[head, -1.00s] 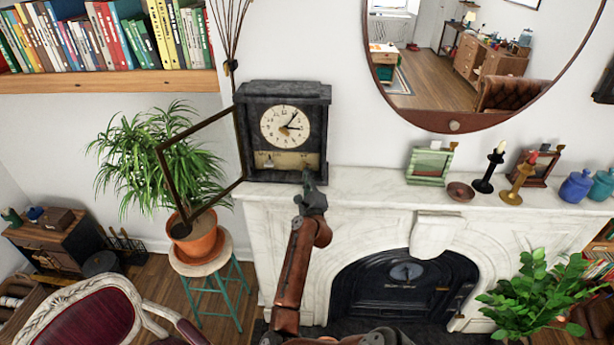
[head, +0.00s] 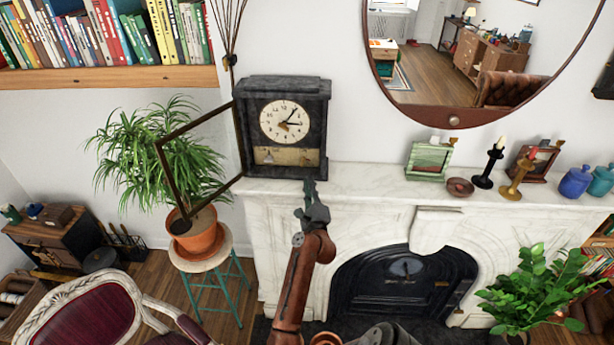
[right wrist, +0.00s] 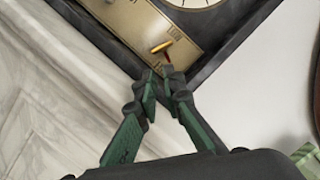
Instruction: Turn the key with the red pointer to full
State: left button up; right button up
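The black mantel clock (head: 284,88) stands on the left end of the mantel with its glass door (head: 164,165) swung open to the left. Its brass panel (head: 290,157) lies below the white dial (head: 284,121). In the right wrist view a small gold and orange-red piece (right wrist: 162,46), apparently the key or its pointer, sticks out from the brass panel (right wrist: 128,18). My right gripper (head: 309,184) is below the clock's lower right front. In the right wrist view its fingertips (right wrist: 160,79) are slightly apart, just short of that piece, with nothing clearly between them. My left gripper is out of view.
The white marble mantel (head: 365,178) is clear right of the clock up to a green frame (head: 428,160), a brown bowl (head: 460,187) and candlesticks. A potted plant (head: 197,232) on a stool stands left, near the open door. A round mirror (head: 452,122) hangs above.

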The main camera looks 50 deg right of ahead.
aim_at(302, 164)
jog(key=o, duration=0.4)
jog(key=w+n+b, duration=0.1)
jog(key=n+b, duration=0.1)
jog(key=n, duration=0.1)
jog(key=w+a+n+b, duration=0.1)
jog(key=n+b, duration=0.1)
jog(key=n, duration=0.2)
jog(key=w+n+g+b, duration=0.1)
jog(key=w+n+b, duration=0.1)
jog(key=n+b, duration=0.1)
jog(key=shift+a+y, duration=0.15)
jog(key=shift+y, duration=0.25)
jog(key=shift+c, duration=0.2)
jog(key=n+b, duration=0.1)
jog(key=n, duration=0.1)
jog(key=r+n+g+h+b, duration=0.1)
jog(key=n+b, duration=0.1)
jog(key=s+r+n+g+h+b, duration=0.1)
jog(key=n, duration=0.2)
jog(key=shift+a+b, duration=0.25)
jog(key=shift+b, duration=0.15)
jog(key=shift+s+r+n+g, duration=0.1)
jog(key=shift+r+n+g, duration=0.1)
jog(key=shift+n+g, duration=0.25)
jog(key=shift+d+r, duration=0.1)
jog(key=shift+r, duration=0.1)
jog(key=p+x, duration=0.1)
jog(key=x, duration=0.6)
jog(key=shift+d+r, duration=0.1)
jog(key=shift+d, duration=0.15)
